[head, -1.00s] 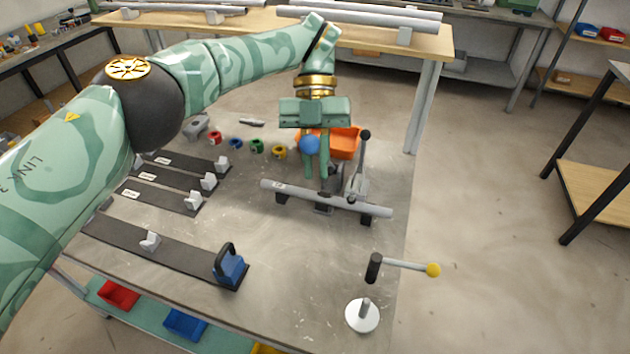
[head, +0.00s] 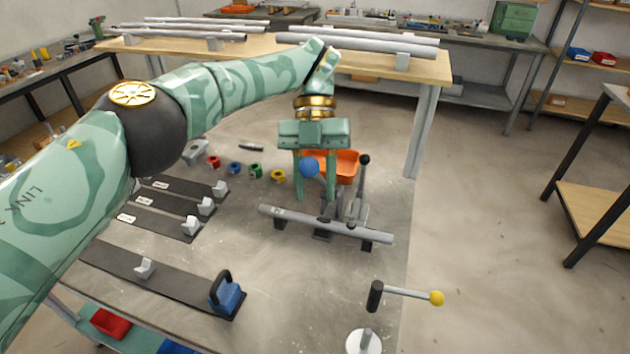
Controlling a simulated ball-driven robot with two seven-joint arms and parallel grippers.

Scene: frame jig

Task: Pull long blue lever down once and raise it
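The long lever shows mainly as its blue ball knob (head: 309,167); its shaft is mostly hidden or lost against the clamp parts behind. My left gripper (head: 314,190) points down at the knob with its two fingers spread apart. The knob appears between the fingers, nearer the left finger and partly overlapping it. I cannot tell whether it touches either finger. A grey pipe (head: 290,214) lies across the jig on the bench, just below the fingertips. My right gripper is not in view.
A black-knobbed lever (head: 364,160) stands upright just right of the gripper. A yellow-knobbed crank (head: 405,292) is at front right. Coloured rings and dark rails with grey blocks lie left. The bench's front middle is clear.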

